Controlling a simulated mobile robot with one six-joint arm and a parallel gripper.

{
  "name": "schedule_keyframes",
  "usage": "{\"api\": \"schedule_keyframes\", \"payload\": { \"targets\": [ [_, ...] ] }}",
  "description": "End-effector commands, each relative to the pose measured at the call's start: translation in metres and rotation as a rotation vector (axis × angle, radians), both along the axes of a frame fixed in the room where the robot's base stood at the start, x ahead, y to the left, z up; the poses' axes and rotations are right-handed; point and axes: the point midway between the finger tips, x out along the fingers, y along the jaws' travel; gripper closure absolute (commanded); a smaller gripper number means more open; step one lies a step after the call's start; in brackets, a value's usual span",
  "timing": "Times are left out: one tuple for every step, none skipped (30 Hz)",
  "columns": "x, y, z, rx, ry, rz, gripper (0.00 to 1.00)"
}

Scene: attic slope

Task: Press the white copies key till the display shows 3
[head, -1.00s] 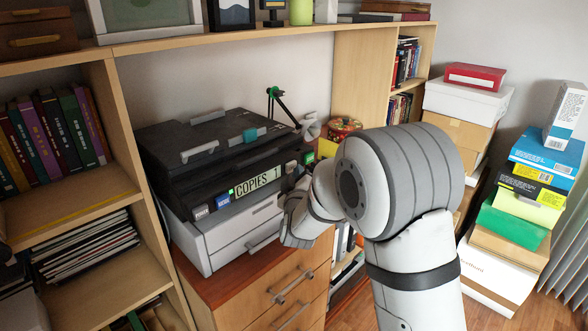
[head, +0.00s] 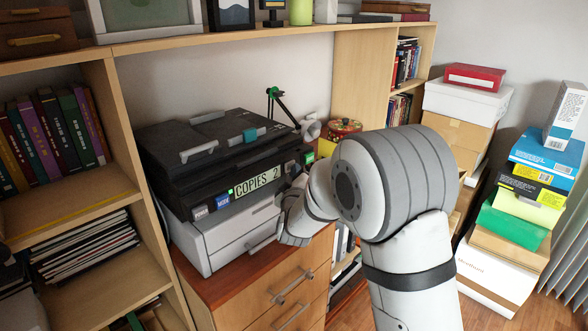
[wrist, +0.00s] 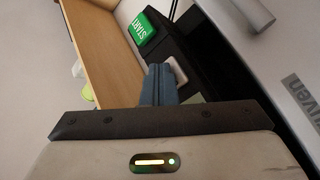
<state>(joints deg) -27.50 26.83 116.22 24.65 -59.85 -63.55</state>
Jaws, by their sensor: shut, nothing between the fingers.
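The black copier (head: 215,160) stands on a wooden drawer cabinet. Its display (head: 257,182) reads "COPIES 2". In the wrist view my gripper (wrist: 159,72) is shut and empty, its fingertips at the copier's dark key panel. The white copies key (wrist: 178,70) shows just beside the fingertips, partly covered by them. I cannot tell whether they touch it. The green START key (wrist: 142,30) lies beyond it. In the head view my wrist hides the white key and the fingertips.
Blue MODE (head: 223,200) and grey POWER (head: 200,211) keys sit left of the display. A white drawer unit (head: 232,232) is under the copier. A bookshelf (head: 70,190) stands close on the left. Stacked boxes (head: 515,215) stand at right. A green desk lamp (head: 277,98) is behind the copier.

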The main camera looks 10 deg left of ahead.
Motion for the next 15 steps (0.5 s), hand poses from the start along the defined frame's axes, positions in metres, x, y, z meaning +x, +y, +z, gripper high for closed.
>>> {"api": "schedule_keyframes", "payload": {
  "targets": [
    [0.0,0.0,0.0,0.0,-0.001,0.001,1.0],
    [0.0,0.0,0.0,0.0,-0.001,0.001,1.0],
    [0.0,0.0,0.0,0.0,-0.001,0.001,1.0],
    [0.0,0.0,0.0,0.0,-0.001,0.001,1.0],
    [0.0,0.0,0.0,0.0,-0.001,0.001,1.0],
    [0.0,0.0,0.0,0.0,-0.001,0.001,1.0],
    [-0.001,0.0,0.0,0.0,-0.001,0.001,1.0],
    [-0.001,-0.001,0.0,0.0,-0.001,0.001,1.0],
    [-0.002,-0.002,0.0,0.0,-0.001,0.001,1.0],
    [-0.003,-0.003,0.0,0.001,-0.001,0.0,1.0],
    [-0.003,-0.004,0.0,0.001,-0.001,0.0,1.0],
    [-0.005,-0.006,0.0,0.001,-0.001,0.0,1.0],
    [-0.006,-0.008,0.0,0.001,-0.001,0.0,1.0],
    [-0.007,-0.009,-0.001,0.001,-0.001,0.0,1.0],
    [-0.009,-0.011,-0.001,0.001,-0.001,0.0,1.0]
  ]
}}
